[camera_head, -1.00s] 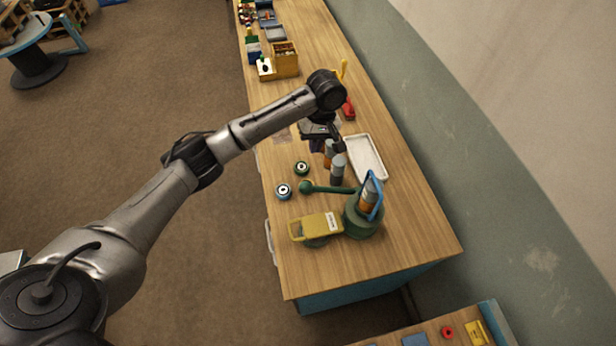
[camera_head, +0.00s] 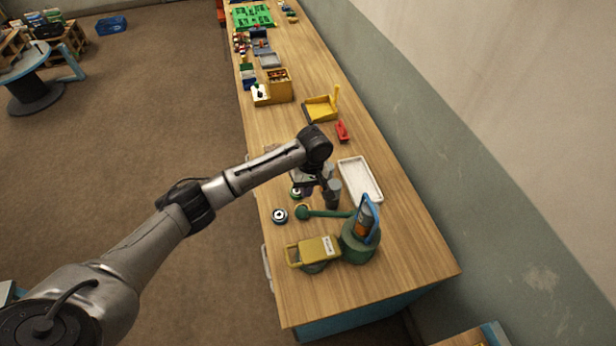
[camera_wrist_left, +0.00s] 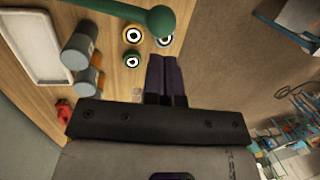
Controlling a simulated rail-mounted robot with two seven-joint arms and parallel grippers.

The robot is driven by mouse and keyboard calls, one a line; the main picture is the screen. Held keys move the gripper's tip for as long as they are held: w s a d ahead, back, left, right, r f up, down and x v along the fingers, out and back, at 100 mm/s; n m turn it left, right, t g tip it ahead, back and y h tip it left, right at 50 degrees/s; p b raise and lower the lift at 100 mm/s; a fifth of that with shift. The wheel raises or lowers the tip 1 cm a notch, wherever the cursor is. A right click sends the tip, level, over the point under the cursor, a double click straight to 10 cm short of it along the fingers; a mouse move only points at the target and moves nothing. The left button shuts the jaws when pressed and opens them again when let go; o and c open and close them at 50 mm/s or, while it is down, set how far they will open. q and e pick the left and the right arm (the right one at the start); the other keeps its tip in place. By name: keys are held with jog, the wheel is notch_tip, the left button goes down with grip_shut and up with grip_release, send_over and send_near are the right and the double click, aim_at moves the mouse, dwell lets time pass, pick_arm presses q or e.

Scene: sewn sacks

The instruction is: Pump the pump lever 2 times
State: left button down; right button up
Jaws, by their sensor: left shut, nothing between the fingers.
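The pump (camera_head: 358,246) has a round green base, with an orange-and-grey cylinder and a blue handle-like part on top. It stands near the close end of the wooden bench. Its green pump lever (camera_head: 328,214) reaches left and ends in a green ball knob (camera_head: 302,212). In the left wrist view the knob (camera_wrist_left: 160,21) shows just beyond my fingertips, with a small gap in the picture; the true distance is unclear. My left gripper (camera_head: 306,182) is shut and empty, over the bench on the far side of the knob. Its dark fingers (camera_wrist_left: 165,62) lie together. My right gripper is not in view.
Grey-and-orange cylinders (camera_head: 333,194) stand close beside my left gripper. A white tray (camera_head: 372,168) lies behind them. A yellow box with a handle (camera_head: 320,249) sits beside the pump. A round ringed piece (camera_head: 280,216) lies left of the knob. The bench's near right corner is clear.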

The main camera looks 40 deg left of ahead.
aim_at(302, 208)
pick_arm(q)
jog(key=shift+s+f+p, duration=0.15)
jog(key=shift+s+f, duration=0.05)
jog(key=shift+f, duration=0.8)
jog(key=shift+s+f+p, duration=0.15)
jog(key=shift+s+f, duration=0.1)
jog(key=shift+f, duration=0.8)
jog(key=shift+s+f+p, duration=0.15)
jog(key=shift+s+f, duration=0.05)
jog(key=shift+f, duration=0.8)
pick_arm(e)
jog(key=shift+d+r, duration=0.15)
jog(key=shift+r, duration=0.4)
